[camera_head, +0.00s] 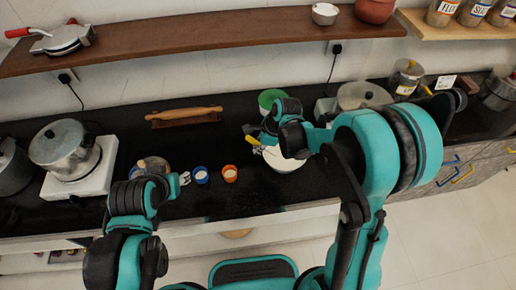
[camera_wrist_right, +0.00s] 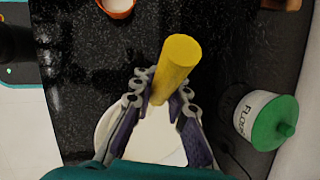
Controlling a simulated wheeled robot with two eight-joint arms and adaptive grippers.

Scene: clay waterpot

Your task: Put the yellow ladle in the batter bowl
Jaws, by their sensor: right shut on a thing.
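My right gripper (camera_wrist_right: 162,92) is shut on the yellow ladle (camera_wrist_right: 176,62), with the ladle's thick round handle standing up between the fingers. In the head view a small yellow part of the ladle (camera_head: 252,140) shows at the left of my right gripper (camera_head: 264,136). The white batter bowl (camera_head: 285,161) is just below and to the right of that gripper. In the wrist view the bowl (camera_wrist_right: 110,122) is under the fingers. The ladle's lower end is hidden, so I cannot tell whether it touches the bowl. My left gripper (camera_head: 184,178) is small and partly seen over the counter.
A blue cup (camera_head: 201,175) and an orange cup (camera_head: 230,174) stand left of the bowl. A green-lidded flour container (camera_wrist_right: 262,122) is close on the right in the wrist view. A rolling pin (camera_head: 184,116) lies behind. A pot (camera_head: 62,147) sits on a white burner at left.

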